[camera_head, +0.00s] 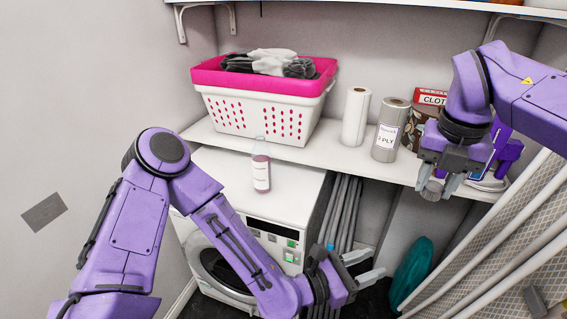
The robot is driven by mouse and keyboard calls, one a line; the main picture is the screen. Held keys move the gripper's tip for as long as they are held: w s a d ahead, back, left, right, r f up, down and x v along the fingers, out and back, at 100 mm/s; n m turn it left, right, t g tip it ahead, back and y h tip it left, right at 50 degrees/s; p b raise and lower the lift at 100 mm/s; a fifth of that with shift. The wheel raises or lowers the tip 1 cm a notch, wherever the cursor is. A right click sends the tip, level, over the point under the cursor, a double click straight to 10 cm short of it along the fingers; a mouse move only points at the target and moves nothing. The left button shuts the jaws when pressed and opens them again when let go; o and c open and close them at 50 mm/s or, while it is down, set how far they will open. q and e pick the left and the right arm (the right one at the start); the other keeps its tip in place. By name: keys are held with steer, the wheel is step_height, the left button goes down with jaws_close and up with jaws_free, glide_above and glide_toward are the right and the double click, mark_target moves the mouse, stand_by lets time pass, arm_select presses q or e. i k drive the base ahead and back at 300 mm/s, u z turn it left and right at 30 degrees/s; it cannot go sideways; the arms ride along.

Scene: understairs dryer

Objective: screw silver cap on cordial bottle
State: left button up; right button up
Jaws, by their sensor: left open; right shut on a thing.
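The cordial bottle (261,172) stands upright on top of the white dryer. It is clear with a pinkish content and a pale label, and I see no cap on its neck. My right gripper (437,189) is at the right, in front of the shelf, pointing down. It is shut on a small greyish round thing, which looks like the silver cap (432,190); the fingers partly hide it. My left gripper (368,267) is open and empty, low and to the right of the dryer front, well apart from the bottle.
The white dryer (290,183) has free room on top around the bottle. An ironing board (500,235) leans at the right.

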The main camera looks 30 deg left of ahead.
mark_target(261, 154)
steer(key=u, duration=0.25)
steer(key=i, duration=0.7)
steer(key=u, duration=1)
steer(key=i, duration=0.35)
steer(key=u, duration=0.3)
